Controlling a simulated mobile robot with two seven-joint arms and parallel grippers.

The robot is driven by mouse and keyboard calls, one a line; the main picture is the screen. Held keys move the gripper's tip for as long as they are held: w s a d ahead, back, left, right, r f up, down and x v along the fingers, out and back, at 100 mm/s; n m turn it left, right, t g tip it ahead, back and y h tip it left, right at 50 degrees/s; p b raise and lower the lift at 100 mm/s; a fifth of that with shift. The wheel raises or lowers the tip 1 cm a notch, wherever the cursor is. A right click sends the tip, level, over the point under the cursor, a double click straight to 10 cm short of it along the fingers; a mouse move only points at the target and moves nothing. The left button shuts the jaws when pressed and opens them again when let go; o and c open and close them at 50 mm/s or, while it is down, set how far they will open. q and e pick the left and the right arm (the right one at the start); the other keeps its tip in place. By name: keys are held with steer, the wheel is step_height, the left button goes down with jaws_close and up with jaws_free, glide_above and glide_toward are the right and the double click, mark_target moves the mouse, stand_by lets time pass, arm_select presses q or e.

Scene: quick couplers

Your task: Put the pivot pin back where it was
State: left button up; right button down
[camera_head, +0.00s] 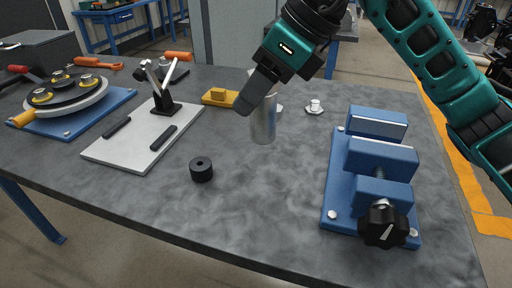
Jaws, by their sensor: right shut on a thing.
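My right gripper (256,100) is shut on a smooth silver metal cylinder (263,124), which I take to be the pivot pin. The pin is roughly upright in the middle of the grey table, its upper end partly hidden by the finger. I cannot tell whether its lower end touches the table top. My left gripper is not in view.
A black ring-like cylinder (201,169) stands at front left of the pin. A blue vise (333,187) with a black knob is on the right. A small white flanged part (315,106), yellow block (218,96), white clamp board (115,150) and blue-based round fixture (112,102) also stand here.

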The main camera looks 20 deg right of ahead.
mark_target(256, 141)
steer(key=shift+f+b, duration=0.85)
steer(key=shift+f, duration=3.85)
steer(key=shift+f, duration=0.2)
steer(key=c, duration=0.5)
jaws_free()
